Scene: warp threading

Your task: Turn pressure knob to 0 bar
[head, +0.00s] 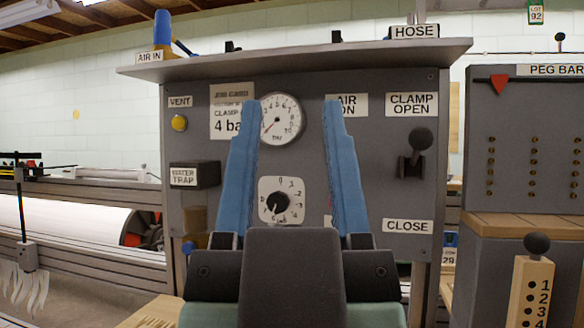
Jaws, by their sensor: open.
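The pressure knob (277,204) is a small black dial on a white numbered plate, low on the grey panel (380,190). Its exact setting is too small to read. A round white gauge (281,118) with a red needle sits above it; the needle points down and left. My gripper (292,104) has two blue fingers spread wide, open and empty. In the picture, the knob and most of the gauge show between the fingers. I see no contact with the knob. The fingers hide parts of the panel, including part of the AIR ON label (348,105).
A black-knobbed clamp lever (416,152) stands at the right between CLAMP OPEN and CLOSE labels. A black water trap (194,175) and yellow vent button (179,123) are on the left. A shelf (300,62) overhangs the panel. A peg-bar unit (530,150) stands right.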

